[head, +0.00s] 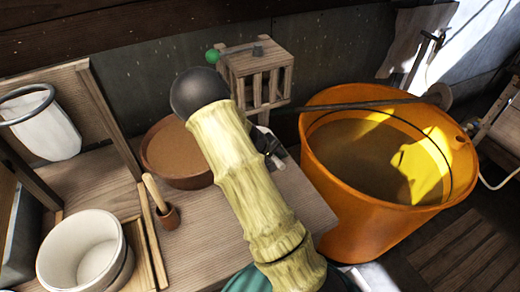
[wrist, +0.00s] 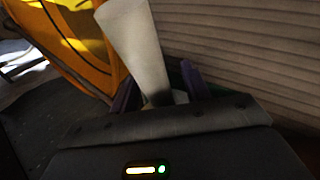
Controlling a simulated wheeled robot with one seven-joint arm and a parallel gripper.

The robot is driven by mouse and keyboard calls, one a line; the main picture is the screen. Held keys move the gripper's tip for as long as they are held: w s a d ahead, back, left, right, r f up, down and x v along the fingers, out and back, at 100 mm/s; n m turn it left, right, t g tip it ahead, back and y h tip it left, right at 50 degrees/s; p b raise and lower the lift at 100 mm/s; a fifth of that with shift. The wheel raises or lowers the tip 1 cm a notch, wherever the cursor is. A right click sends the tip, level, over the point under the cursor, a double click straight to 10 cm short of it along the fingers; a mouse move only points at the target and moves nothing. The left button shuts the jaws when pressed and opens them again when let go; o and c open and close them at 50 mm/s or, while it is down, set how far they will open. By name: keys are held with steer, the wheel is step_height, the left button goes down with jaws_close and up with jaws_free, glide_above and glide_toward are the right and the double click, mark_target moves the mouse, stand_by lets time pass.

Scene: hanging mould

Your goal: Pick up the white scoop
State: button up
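The white scoop (wrist: 137,45) shows in the wrist view as a pale tapered piece, wide at the top and narrowing down between my fingers. My gripper (wrist: 160,88) has dark purple fingers, one on each side of its narrow end. A gap shows on the right side, so the fingers look apart. In the head view my gripper (head: 270,146) is a small dark shape beside the wooden table's slatted box, mostly hidden behind a thick pale bamboo-like arm piece. A small white bit shows just below it; I cannot tell whether it is the scoop.
A large orange tub (head: 345,222) with a long rod across its rim stands at the right. A hoop with white cloth (head: 47,132) hangs left.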

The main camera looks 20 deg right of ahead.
jaws_close()
steer(key=shift+r, duration=0.1)
steer(key=shift+r, duration=0.6)
step_height(320, 180, up, 2)
steer(key=shift+w, duration=0.15)
steer(key=s+b, duration=0.3)
steer(key=s, duration=0.5)
steer(key=s+b, duration=0.3)
steer(key=s, duration=0.6)
steer(key=shift+d+f, duration=0.15)
steer(key=shift+d, duration=0.05)
steer(key=shift+s+d+r+b, duration=0.1)
steer(key=shift+s+r+b, duration=0.1)
steer(key=shift+s+b, duration=0.4)
